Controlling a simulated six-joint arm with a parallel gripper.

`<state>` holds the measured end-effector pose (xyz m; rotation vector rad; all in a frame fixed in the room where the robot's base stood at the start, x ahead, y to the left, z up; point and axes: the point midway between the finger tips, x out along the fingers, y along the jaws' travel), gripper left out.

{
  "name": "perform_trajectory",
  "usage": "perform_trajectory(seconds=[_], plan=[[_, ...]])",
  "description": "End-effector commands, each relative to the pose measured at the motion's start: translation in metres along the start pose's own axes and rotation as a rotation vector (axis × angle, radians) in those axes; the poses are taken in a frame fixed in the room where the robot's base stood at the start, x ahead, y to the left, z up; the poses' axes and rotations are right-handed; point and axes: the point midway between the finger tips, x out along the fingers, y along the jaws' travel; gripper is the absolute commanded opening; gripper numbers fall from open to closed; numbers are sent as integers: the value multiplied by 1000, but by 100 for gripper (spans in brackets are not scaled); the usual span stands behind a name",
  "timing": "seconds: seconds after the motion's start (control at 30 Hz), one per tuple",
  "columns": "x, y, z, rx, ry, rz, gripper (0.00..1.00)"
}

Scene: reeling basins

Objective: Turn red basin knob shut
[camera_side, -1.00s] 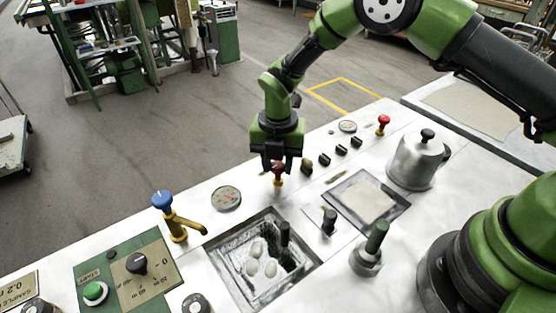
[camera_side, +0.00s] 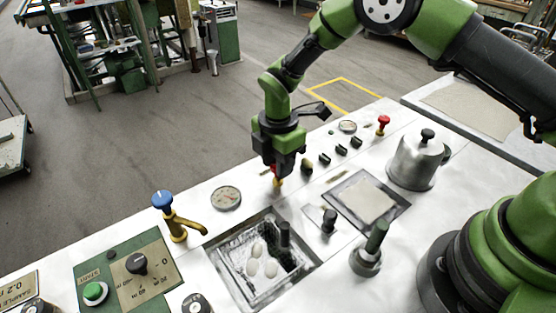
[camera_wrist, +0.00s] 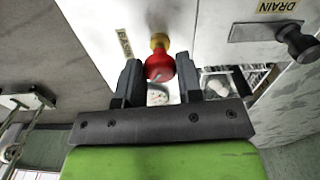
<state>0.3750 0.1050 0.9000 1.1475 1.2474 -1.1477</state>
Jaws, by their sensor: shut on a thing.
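The red basin knob (camera_wrist: 160,67) sits on a yellow brass stem (camera_wrist: 158,41) and shows between my two fingers in the wrist view. A label reading BASIN (camera_wrist: 124,44) lies beside it. My gripper (camera_wrist: 159,72) is shut on the red knob, one finger on each side. In the side view my gripper (camera_side: 276,171) points down over the worktop and largely hides the knob; a bit of red and the yellow stem show below the fingers.
A basin with several white cocoons (camera_side: 254,262) lies in front of my gripper. A blue knob on a brass tap (camera_side: 163,201) stands at left, a second red knob (camera_side: 383,121) at the back right. A metal kettle (camera_side: 418,161) and a row of black knobs (camera_side: 341,150) are to the right.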

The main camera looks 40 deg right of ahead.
Motion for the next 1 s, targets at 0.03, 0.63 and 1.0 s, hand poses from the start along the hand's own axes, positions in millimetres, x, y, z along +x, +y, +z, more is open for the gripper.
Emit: perform_trajectory(seconds=[0.03,0.63,1.0], plan=[[0,0,0,44,1,0,10],[-1,0,0,597,1,0,10],[-1,0,0,818,1,0,10]])
